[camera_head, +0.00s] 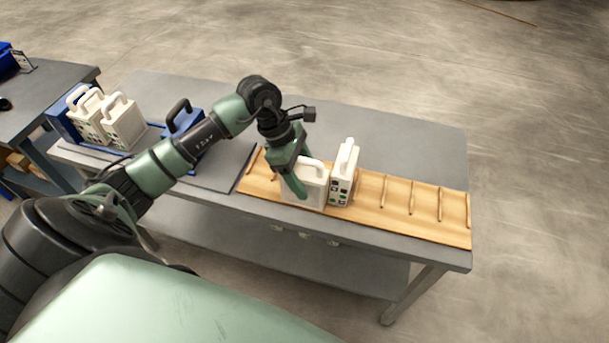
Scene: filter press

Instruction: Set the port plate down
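A white plate with a loop handle (316,187) stands upright on the wooden slatted board (425,228). A second white plate with dark and green port marks (341,187) stands upright just right of it, also with a handle. My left gripper (292,184) points down at the left edge of the first plate. One green finger overlaps that plate's face. The far finger and the grip are hidden, so I cannot tell if it is shut on the plate. The plate's lower edge is partly hidden by the finger. My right gripper is out of view.
The board lies on a grey table (400,130) and has free slots between wooden pegs to the right. White handled plates (122,122) and blue end pieces (183,120) stand at the table's left. Another grey table (45,90) is at far left.

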